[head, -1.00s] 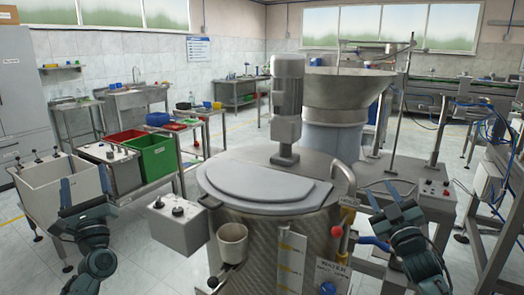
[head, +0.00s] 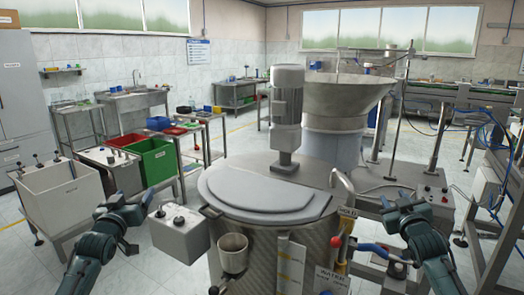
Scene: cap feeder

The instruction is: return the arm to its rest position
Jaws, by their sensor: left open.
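My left gripper (head: 131,200) is open and empty at the lower left. Its arm comes up from the bottom edge, and it hangs left of the grey control box on the large steel tank (head: 262,240). My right gripper (head: 396,200) is at the lower right, to the right of the tank's curved handle. Its two fingers look spread, with nothing visible between them. Both grippers appear clear of the tank and the things around it.
The grey control box (head: 179,232) and a small cup (head: 233,252) are on the tank's left side. A red-knobbed lever (head: 336,242) is on its right. A white sink-like basin (head: 60,193) and green bin (head: 158,160) stand at left. Bare floor lies between.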

